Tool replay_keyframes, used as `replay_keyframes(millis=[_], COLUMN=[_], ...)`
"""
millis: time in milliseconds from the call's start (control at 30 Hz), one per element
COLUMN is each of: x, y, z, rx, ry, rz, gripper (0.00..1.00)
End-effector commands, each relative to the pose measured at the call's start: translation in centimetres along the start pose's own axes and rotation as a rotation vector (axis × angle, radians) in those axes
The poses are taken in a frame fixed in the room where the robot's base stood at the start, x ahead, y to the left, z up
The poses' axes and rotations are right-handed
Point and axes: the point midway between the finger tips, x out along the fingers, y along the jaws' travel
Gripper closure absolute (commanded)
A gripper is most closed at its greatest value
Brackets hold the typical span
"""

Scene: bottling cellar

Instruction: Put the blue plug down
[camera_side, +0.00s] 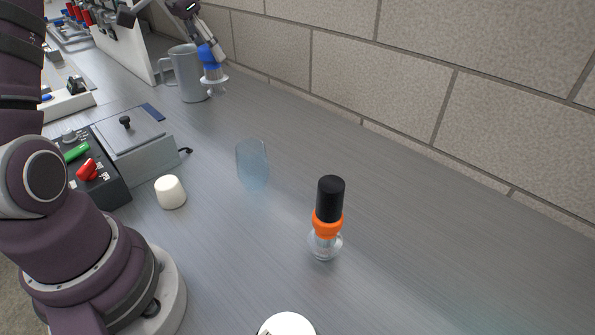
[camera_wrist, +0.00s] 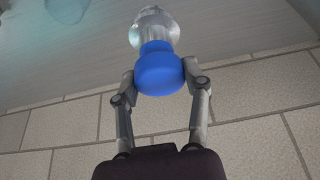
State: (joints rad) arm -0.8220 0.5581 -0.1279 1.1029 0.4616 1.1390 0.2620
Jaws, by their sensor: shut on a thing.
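The blue plug (camera_wrist: 160,72) has a blue cap and a clear flanged lower part. My gripper (camera_wrist: 160,85) is shut on its blue cap, with one finger on each side in the wrist view. In the side view, my gripper (camera_side: 205,50) shows at the top left, and the blue plug (camera_side: 210,55) hangs below it, clear end downward. The plug is close to the grey mug and the wall. I cannot tell whether its lower end touches the bench.
A grey mug (camera_side: 184,75) stands beside the plug. A translucent blue cup (camera_side: 252,163), a black-and-orange plug (camera_side: 328,215) and a white stopper (camera_side: 171,191) stand on the bench (camera_side: 430,260). A control box (camera_side: 90,160) is at left. A tiled wall (camera_side: 400,75) bounds the back.

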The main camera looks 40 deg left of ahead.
Motion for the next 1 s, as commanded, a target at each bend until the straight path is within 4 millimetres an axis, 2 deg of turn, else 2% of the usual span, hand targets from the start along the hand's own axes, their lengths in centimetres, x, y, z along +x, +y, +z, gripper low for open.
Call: replay_keyframes(millis=[367,533,800,1000], x=[4.5,8.3,12.8,13.5], y=[0.3,0.4,0.3,0.3], z=[1.8,3.4,5.3,5.5], rx=[0.006,0.006,0.007,0.008], ry=[-0.004,-0.007,-0.005,-0.002], rz=[0.007,0.009,0.007,0.003], gripper=[0.94,0.94,0.94,0.94])
